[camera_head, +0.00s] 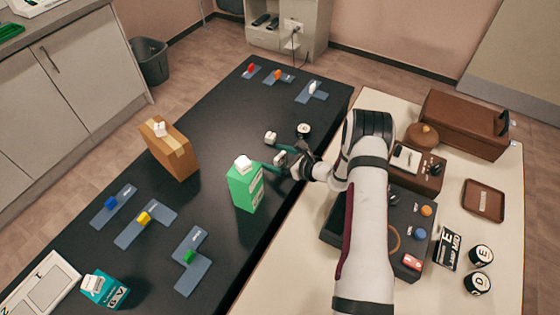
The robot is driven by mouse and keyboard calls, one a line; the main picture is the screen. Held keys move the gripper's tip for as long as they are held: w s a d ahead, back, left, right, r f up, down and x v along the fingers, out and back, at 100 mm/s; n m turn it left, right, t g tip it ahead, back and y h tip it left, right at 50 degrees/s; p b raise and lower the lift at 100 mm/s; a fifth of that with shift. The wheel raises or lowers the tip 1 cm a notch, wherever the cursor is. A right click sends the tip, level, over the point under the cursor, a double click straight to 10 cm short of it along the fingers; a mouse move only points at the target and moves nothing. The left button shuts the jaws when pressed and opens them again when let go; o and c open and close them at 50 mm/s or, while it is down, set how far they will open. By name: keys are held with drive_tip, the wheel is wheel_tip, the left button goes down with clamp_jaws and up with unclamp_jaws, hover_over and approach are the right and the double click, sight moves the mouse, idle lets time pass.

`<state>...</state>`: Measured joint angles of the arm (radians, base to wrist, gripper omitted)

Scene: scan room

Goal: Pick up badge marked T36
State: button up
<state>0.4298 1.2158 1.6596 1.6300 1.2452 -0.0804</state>
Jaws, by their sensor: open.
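No marking T36 is legible in the head view, so I cannot tell which thing is that badge. My gripper (279,164) is open, low over the right side of the black table (230,125). A small whitish piece (280,158) shows right at its fingers; I cannot tell whether it lies between them. Another small whitish piece (271,138) and a dark round piece with a white mark (304,130) lie just beyond the gripper. The small marks are too blurred to read.
A green carton (245,186) stands close left of my gripper, and a brown box (170,150) farther left. Grey-blue angular plates (145,229) bear small coloured pieces. A cream table (510,215) on the right holds boxes and lettered round pieces.

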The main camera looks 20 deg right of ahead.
drive_tip(key=shift+w+a+f, duration=0.2)
drive_tip(key=shift+w, duration=0.1)
drive_tip(key=c, duration=1.4)
drive_tip(key=shift+r, duration=0.1)
drive_tip(key=shift+c, duration=0.2)
